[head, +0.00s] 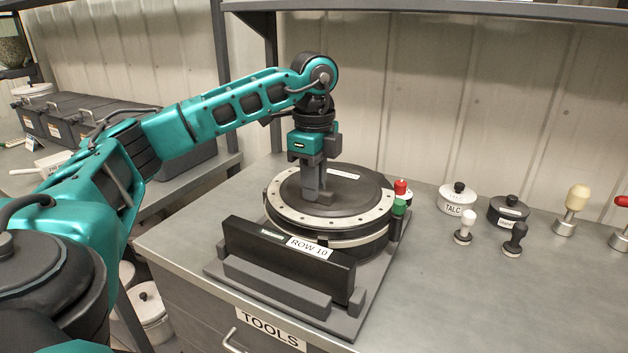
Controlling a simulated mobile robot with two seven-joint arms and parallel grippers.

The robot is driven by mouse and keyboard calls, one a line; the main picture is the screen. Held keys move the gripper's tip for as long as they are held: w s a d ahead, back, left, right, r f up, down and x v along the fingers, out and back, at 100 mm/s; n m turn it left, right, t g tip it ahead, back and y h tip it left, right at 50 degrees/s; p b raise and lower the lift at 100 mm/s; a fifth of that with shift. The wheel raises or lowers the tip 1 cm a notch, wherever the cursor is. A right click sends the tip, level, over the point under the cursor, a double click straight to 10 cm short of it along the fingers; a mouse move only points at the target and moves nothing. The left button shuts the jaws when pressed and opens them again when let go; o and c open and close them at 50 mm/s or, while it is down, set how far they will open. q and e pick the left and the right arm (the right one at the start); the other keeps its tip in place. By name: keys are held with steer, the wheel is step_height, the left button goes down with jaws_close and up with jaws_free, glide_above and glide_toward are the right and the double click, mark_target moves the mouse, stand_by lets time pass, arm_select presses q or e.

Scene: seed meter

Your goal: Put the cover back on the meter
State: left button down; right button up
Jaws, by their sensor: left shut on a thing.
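The meter (350,247) is a round dark drum on a grey base plate, on the grey bench. Its cover (365,199) is a round dark disc with a pale, hole-studded rim and a small white label. The cover lies over the top of the drum and roughly level. I cannot tell whether it is fully seated or slightly raised. My left gripper (317,197) points straight down at the middle of the cover and is shut on it there. The gripped part is hidden between the fingers. My right gripper is not in view.
A black "ROW 10" panel (285,256) stands in front of the drum. Red (401,187) and green (399,207) knobs sit at its right. A white talc pot (457,200), a dark pot (508,210) and several handled tools stand farther right. The front right bench is clear. A shelf overhangs behind.

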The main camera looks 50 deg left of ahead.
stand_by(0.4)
arm_select(q)
steer(key=c, duration=1)
jaws_free()
steer(key=shift+c, duration=0.3)
step_height(320, 180, up, 5)
steer(key=p, duration=0.5)
steer(key=shift+r, duration=2.25)
steer(key=shift+s+f, duration=0.1)
